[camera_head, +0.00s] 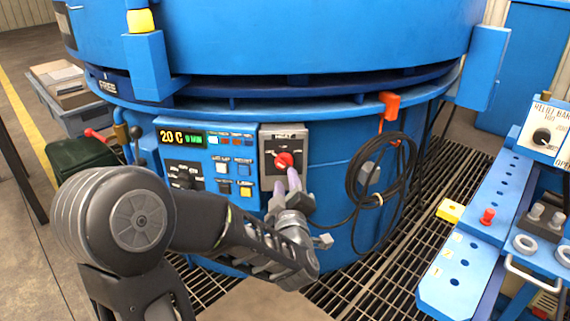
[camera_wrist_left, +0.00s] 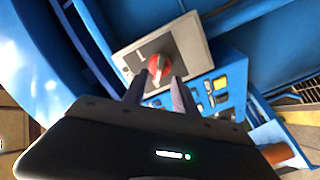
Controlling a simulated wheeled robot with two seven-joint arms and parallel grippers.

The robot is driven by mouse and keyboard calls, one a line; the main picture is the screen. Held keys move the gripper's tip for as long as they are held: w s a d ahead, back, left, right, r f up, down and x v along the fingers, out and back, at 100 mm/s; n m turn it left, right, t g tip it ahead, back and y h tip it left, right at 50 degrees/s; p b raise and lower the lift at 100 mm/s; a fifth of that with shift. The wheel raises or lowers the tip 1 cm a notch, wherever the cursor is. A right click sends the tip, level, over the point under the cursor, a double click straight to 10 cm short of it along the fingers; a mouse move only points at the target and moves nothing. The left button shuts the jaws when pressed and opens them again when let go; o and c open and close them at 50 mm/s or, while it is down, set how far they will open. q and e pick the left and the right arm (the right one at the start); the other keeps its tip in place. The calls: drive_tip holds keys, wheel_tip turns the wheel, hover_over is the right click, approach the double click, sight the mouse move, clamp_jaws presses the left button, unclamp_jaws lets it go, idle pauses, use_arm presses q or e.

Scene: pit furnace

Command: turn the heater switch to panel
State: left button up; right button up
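The heater switch is a red rotary knob (camera_head: 284,160) on a grey plate (camera_head: 268,142) on the front of the blue furnace. It also shows in the left wrist view as a red knob (camera_wrist_left: 159,67) on its plate (camera_wrist_left: 192,50). My left gripper (camera_head: 287,180) is just below and in front of the knob. Its two purple-grey fingers (camera_wrist_left: 158,92) are apart in the wrist view, with the knob beyond and between their tips. I cannot tell whether they touch it. The plate's labels are too small to read. My right gripper is not in view.
A control panel (camera_head: 205,137) with a green display and several buttons is left of the switch. A coiled black cable (camera_head: 353,185) hangs to the right from an orange hook (camera_head: 389,104). A blue bench (camera_head: 478,215) with fittings stands at the right. A floor grating (camera_head: 370,285) lies below.

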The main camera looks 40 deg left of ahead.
sight(284, 168)
use_arm(q)
drive_tip(key=b+x, duration=0.1)
drive_tip(key=x, duration=0.3)
drive_tip(key=shift+a, duration=0.1)
drive_tip(key=shift+w+a, duration=0.25)
drive_tip(key=shift+w, duration=0.15)
clamp_jaws()
